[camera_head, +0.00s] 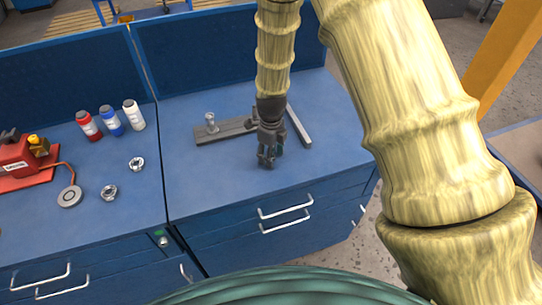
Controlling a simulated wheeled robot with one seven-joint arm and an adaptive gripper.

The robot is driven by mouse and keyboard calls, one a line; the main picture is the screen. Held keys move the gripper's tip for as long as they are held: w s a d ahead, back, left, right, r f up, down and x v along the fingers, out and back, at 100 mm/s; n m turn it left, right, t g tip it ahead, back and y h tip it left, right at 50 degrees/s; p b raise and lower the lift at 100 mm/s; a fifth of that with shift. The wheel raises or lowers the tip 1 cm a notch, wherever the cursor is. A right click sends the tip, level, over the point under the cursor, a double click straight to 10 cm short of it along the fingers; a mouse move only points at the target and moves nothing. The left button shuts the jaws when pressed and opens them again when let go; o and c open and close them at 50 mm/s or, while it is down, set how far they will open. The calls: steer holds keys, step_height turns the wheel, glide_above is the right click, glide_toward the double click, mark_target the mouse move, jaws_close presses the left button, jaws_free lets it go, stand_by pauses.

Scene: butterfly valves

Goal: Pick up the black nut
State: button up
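My gripper (268,160) points down over the blue right-hand workbench (192,180), in front of a grey metal fixture (222,131). Its fingers are dark and small here, and I cannot tell whether they are open or shut, or whether anything is between them. I cannot make out a black nut for certain. Part of the fixture and bench behind the gripper is hidden. Two silver-and-dark ring-shaped parts, which look like valve bodies, lie on the left bench, one farther back (136,164) and one nearer (110,192).
A small silver fitting (211,122) stands on the fixture, and a grey bar (299,127) lies right of my gripper. Red (88,125), blue (111,121) and white (134,115) bottles stand left, near a red device (22,165). Blue panels (225,50) rise behind.

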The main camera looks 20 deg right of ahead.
steer(key=c, duration=1.1)
steer(key=shift+r, duration=0.1)
steer(key=shift+r+b, duration=0.65)
steer(key=shift+r, duration=0.1)
steer(key=shift+r+b, duration=0.45)
steer(key=shift+r, duration=0.4)
steer(key=s+a+b, duration=0.1)
steer(key=s, duration=0.4)
steer(key=s+a+r+b, duration=0.1)
steer(key=s+b, duration=0.1)
steer(key=s, duration=0.3)
steer(key=s+a+b, duration=0.1)
steer(key=s, duration=0.4)
steer(key=shift+s+a+r+b, duration=0.15)
steer(key=shift+s+r+b, duration=0.15)
steer(key=shift+b, duration=0.05)
